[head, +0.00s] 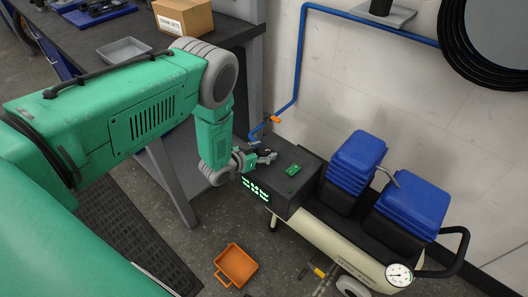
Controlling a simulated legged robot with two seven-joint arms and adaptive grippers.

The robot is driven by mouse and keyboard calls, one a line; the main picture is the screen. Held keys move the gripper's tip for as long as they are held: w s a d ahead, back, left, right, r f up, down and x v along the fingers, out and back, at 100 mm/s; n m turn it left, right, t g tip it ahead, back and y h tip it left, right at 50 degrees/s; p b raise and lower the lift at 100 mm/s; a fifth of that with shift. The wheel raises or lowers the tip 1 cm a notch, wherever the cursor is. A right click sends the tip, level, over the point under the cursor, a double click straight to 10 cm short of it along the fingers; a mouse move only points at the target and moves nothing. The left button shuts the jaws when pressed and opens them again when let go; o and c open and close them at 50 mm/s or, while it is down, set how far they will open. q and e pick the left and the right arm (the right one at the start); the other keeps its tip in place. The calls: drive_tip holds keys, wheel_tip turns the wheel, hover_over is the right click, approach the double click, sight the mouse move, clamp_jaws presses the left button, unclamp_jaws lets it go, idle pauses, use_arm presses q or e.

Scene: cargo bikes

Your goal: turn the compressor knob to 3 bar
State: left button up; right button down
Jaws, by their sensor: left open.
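The compressor's cream tank (342,242) lies along the wall at the lower right, with a dark control box (284,192) at its left end. A small green knob (293,170) sits on top of that box. A green lit display is on the box's front; its digits are too small to read. A round white gauge (398,274) is at the tank's right end; its reading is unclear. My left gripper (268,157) is open and empty over the box's left part, just left of the knob and apart from it. My right gripper is out of view.
Two blue ribbed covers (356,160) stand right of the control box. A blue air pipe (299,55) with an orange valve lever (275,119) runs down the wall behind. An orange tray (236,265) lies on the floor. A workbench with a cardboard box (183,16) is at upper left.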

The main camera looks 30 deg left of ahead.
use_arm(q)
drive_tip(key=c, duration=1.2)
drive_tip(key=shift+m+h, duration=0.3)
drive_tip(key=shift+h, duration=0.1)
drive_tip(key=m+g+h+b, duration=0.1)
drive_tip(key=m+h+b, duration=0.1)
drive_tip(key=shift+f+m+h, duration=0.1)
drive_tip(key=shift+m+h, duration=0.2)
drive_tip(key=m+g+h+b, duration=0.2)
drive_tip(key=shift+f+m+h, duration=0.1)
drive_tip(key=shift+m+h, duration=0.2)
drive_tip(key=shift+m, duration=0.1)
drive_tip(key=m+g+h+b, duration=0.2)
drive_tip(key=m+g+b, duration=0.1)
drive_tip(key=shift+g+h+b, duration=0.3)
drive_tip(key=shift+m+g+h+b, duration=0.3)
drive_tip(key=shift+m+g+b, duration=0.3)
drive_tip(key=shift+m, duration=0.2)
drive_tip(key=shift+r, duration=0.2)
